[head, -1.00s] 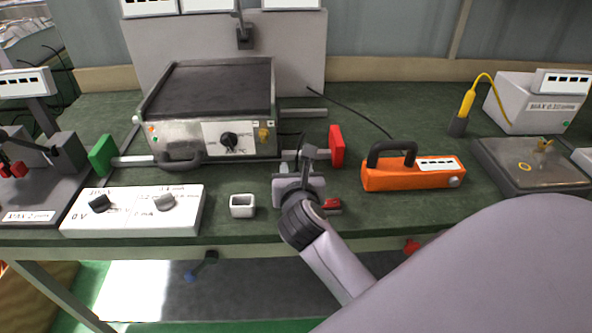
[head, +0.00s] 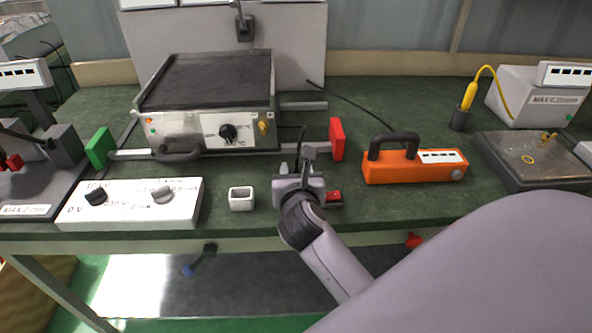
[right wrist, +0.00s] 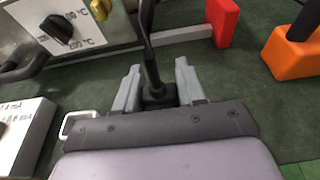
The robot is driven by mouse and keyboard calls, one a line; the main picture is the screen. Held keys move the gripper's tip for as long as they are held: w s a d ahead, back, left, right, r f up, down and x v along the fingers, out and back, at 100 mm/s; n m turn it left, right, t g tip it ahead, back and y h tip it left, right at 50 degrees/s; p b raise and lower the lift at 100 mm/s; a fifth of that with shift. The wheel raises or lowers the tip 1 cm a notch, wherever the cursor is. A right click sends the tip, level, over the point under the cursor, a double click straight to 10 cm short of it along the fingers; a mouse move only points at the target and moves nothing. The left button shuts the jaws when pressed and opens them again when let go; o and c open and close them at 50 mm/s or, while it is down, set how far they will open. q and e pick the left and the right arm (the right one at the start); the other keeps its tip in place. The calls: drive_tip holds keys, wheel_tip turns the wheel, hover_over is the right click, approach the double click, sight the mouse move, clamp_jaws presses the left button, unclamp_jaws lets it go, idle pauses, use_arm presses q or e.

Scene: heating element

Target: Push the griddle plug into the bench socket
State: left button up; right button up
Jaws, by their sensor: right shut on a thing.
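The griddle (head: 210,80) stands on the bench with a dark flat plate, a front knob and a yellow connector. My right gripper (head: 298,168) is over the green bench top, in front of the griddle's right side. In the right wrist view its two grey fingers (right wrist: 157,85) are shut on the black griddle plug (right wrist: 157,95), with its dark cord rising from it. In the head view the gripper hides most of the plug. A small black and red part (head: 334,197) sits right beside the gripper; I cannot tell whether it is the bench socket. My left gripper is not in view.
A white hollow block (head: 241,199) stands just left of the gripper, beside a white knob panel (head: 130,205). A red end block (head: 337,139) and an orange handled box (head: 415,165) are to the right.

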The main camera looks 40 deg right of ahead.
drive_tip(key=shift+f+b, duration=0.55)
drive_tip(key=shift+f, duration=0.35)
drive_tip(key=o, duration=1.1)
drive_tip(key=shift+o, duration=0.2)
